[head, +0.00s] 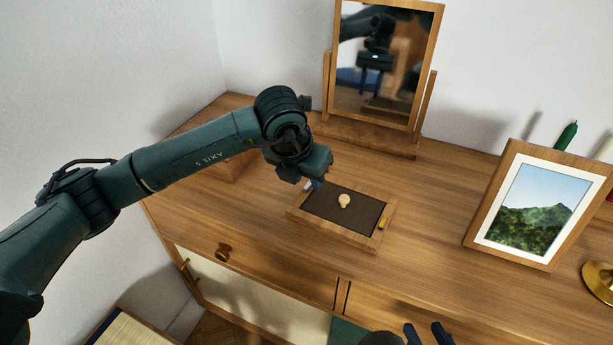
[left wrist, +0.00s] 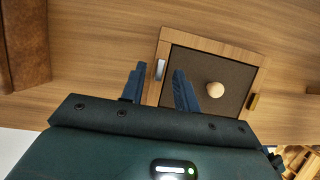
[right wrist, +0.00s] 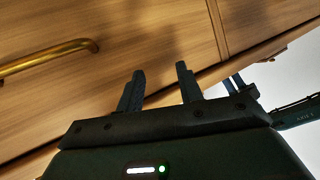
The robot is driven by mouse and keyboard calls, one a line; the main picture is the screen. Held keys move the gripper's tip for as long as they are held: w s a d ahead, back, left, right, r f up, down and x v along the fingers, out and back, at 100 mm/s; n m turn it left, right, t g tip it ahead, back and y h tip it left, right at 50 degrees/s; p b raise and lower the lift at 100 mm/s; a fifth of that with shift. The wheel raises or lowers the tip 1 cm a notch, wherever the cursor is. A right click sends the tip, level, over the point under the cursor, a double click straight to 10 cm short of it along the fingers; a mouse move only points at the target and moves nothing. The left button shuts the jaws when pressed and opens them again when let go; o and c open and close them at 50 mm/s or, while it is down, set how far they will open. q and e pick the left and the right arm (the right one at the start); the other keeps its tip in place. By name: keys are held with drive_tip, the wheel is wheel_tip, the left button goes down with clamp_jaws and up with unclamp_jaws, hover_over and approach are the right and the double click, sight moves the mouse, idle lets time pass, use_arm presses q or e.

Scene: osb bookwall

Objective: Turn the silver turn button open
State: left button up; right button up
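The silver turn button (left wrist: 160,69) is a small bar on the left frame edge of a shallow wooden box (left wrist: 210,49) with a dark panel. My left gripper (left wrist: 159,84) is open over that edge, one finger on each side of the button in the picture; I cannot tell whether they touch it. In the head view my left gripper (head: 314,184) is above the left end of the box (head: 345,240), largely hiding the button. My right gripper (head: 428,334) is open and empty near the desk front; its fingers also show in the right wrist view (right wrist: 160,82).
A round pale knob (head: 344,201) sits on the panel, and a brass turn button (head: 383,222) is on the right edge. A mirror (head: 375,60) stands behind, a framed picture (head: 535,212) to the right. A wooden block (head: 232,165) is left, beneath my arm.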

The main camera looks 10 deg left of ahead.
use_arm(q)
drive_tip(key=v, duration=1.2)
drive_tip(key=shift+s+r, duration=0.15)
drive_tip(key=shift+r, duration=0.05)
